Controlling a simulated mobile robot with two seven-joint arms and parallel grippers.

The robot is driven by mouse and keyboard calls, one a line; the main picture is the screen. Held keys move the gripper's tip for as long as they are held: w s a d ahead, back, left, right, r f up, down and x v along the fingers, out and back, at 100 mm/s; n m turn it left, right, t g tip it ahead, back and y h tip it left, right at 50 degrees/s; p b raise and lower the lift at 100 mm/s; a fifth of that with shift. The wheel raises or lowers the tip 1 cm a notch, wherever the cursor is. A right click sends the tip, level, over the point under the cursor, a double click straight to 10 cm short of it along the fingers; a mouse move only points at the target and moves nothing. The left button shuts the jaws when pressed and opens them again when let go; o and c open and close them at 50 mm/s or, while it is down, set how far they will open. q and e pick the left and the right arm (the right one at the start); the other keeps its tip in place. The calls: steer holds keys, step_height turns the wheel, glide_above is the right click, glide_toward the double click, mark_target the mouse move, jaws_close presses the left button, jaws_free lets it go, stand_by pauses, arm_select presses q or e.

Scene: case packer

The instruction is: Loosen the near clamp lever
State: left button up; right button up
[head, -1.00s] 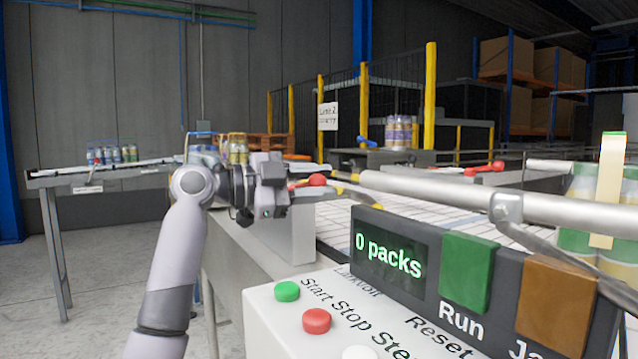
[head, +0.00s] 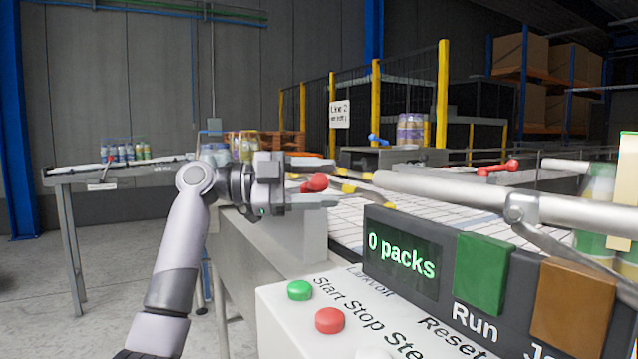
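A clamp lever with a red knob (head: 315,182) shows at the near end of the guide rail, over the conveyor's near side. My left gripper (head: 318,181) reaches in from the left and points right. It is open, with one finger above the red knob and one below it in the picture. The knob shows between the fingers, with gaps visible; I cannot tell whether it is at their exact depth. A second red clamp lever (head: 498,168) stands farther off to the right. My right gripper is not in view.
A control panel fills the front right, with a green button (head: 300,290), a red button (head: 329,320) and a display reading "0 packs" (head: 402,258). A metal guide rail (head: 440,190) crosses to the right. A table (head: 75,177) with bottle packs stands at left.

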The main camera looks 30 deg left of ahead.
arm_select(q)
steer(key=b+v, duration=0.1)
steer(key=v, duration=0.6)
